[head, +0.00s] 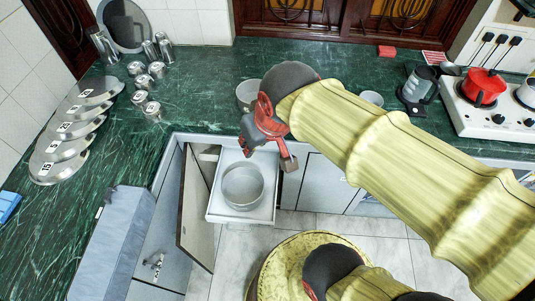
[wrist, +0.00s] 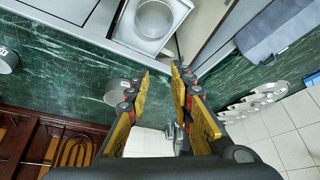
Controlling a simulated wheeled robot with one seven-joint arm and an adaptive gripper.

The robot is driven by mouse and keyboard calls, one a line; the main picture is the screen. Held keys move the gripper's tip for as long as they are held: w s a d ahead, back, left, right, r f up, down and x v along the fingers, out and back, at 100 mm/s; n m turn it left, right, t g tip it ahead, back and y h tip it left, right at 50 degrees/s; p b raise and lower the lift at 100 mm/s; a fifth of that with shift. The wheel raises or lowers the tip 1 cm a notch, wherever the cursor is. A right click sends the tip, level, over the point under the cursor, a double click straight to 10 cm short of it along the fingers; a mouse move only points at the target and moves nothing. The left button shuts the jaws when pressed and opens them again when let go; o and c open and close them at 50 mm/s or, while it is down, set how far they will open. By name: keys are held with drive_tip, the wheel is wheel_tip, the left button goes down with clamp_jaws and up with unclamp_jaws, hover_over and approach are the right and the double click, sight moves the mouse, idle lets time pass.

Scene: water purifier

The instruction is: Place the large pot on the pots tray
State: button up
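A wide round metal pot (head: 242,186) stands upright in the white pulled-out tray (head: 214,212) below the counter; both also show at the top of the wrist view, the pot (wrist: 153,19) inside the tray (wrist: 122,30). It looks like the largest pot in view. My gripper (head: 268,150) is above the counter's front edge, behind and above the tray. In the wrist view its fingers (wrist: 161,72) are apart with nothing between them. A smaller grey pot (head: 247,92) stands on the counter behind my gripper, partly hidden by it.
An open cabinet door (head: 196,208) stands just left of the tray. Numbered metal lids (head: 62,148) and several small canisters (head: 150,110) are on the left counter. A small bowl (head: 372,97), a blender (head: 418,88) and a stove with a red pot (head: 483,86) are right.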

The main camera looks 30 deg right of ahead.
drive_tip(key=shift+t, duration=0.3)
drive_tip(key=s, duration=0.5)
drive_tip(key=shift+d+r, duration=0.15)
drive_tip(key=shift+r, duration=0.1)
